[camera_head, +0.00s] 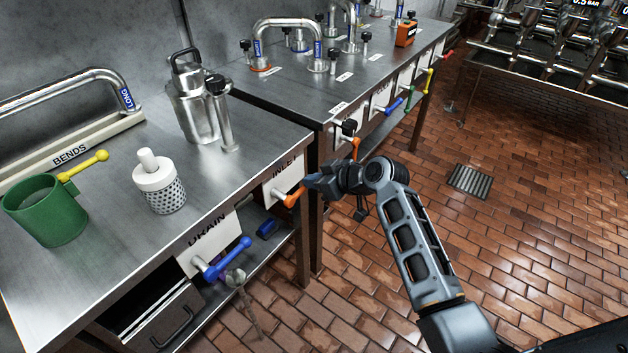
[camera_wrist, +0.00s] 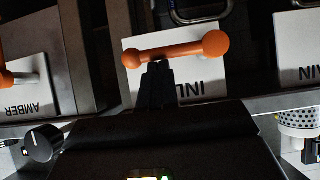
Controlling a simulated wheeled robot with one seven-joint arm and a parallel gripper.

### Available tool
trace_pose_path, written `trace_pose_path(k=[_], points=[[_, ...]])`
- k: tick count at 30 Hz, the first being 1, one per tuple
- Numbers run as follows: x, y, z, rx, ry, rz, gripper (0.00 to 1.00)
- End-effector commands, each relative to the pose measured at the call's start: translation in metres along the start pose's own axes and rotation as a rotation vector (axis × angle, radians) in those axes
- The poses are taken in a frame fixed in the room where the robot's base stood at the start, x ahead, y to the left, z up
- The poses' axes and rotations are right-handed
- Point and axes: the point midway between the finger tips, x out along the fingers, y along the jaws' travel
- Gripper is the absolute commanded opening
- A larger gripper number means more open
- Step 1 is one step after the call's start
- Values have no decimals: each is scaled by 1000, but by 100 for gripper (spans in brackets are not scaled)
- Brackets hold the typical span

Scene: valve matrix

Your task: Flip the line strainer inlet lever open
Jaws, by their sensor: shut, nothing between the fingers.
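The inlet lever is an orange bar with rounded ends (camera_head: 294,198) on a white plate marked INLET (camera_head: 280,184), on the front of the near steel bench. In the wrist view the lever (camera_wrist: 185,49) runs nearly level across the picture, its larger ball end to the right. My gripper (camera_head: 308,184) is shut and empty beside the lever, on its right in the head view. In the wrist view my shut fingertips (camera_wrist: 158,68) meet the lever's lower edge left of its middle; I cannot tell whether they touch. The gripper hides part of the plate.
A blue drain lever (camera_head: 228,258) sits left of the inlet plate. A steel strainer body (camera_head: 195,108), white perforated basket (camera_head: 162,190) and green mug (camera_head: 48,212) stand on the bench. Another orange lever (camera_head: 355,147) is on the far bench. Open tiled floor lies right.

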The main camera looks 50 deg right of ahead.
Motion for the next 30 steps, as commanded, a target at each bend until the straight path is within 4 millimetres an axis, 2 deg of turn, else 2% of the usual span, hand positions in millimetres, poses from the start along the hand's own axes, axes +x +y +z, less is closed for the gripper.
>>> trace_pose_path(k=[22, 30], points=[[4, 3, 5, 69, -1, -48, 0], [9, 6, 13, 162, -1, -110, 0]])
